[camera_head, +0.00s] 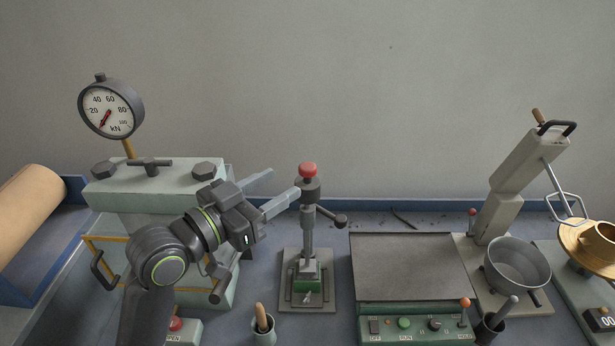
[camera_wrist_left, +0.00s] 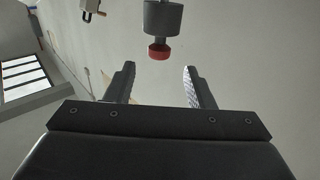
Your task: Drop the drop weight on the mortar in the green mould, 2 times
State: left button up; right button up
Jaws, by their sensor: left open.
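The drop-weight stand (camera_head: 307,240) stands upright in the middle of the bench, with a grey drop weight (camera_head: 310,189) and a red knob (camera_head: 308,170) at its top. The green mould (camera_head: 307,285) sits at its foot; the mortar inside cannot be made out. My left gripper (camera_head: 284,190) is open and empty, its fingers pointing at the top of the stand from the left. In the left wrist view the grey weight (camera_wrist_left: 163,17) and red knob (camera_wrist_left: 159,51) lie beyond the gap between the open fingers (camera_wrist_left: 158,85). My right gripper is not in view.
A press with a dial gauge (camera_head: 110,107) stands at left, behind my left arm. A flat-topped table unit (camera_head: 410,265) with a control panel is right of the stand. A mixer with a bowl (camera_head: 517,265) is farther right. A cup with a wooden handle (camera_head: 263,332) stands in front.

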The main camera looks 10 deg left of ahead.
aim_at(301, 171)
pick_arm(q)
jog(key=p+x, duration=0.1)
jog(key=x, duration=0.6)
jog(key=shift+w+d+r, duration=0.15)
jog(key=shift+w+d, duration=0.15)
grip_shut()
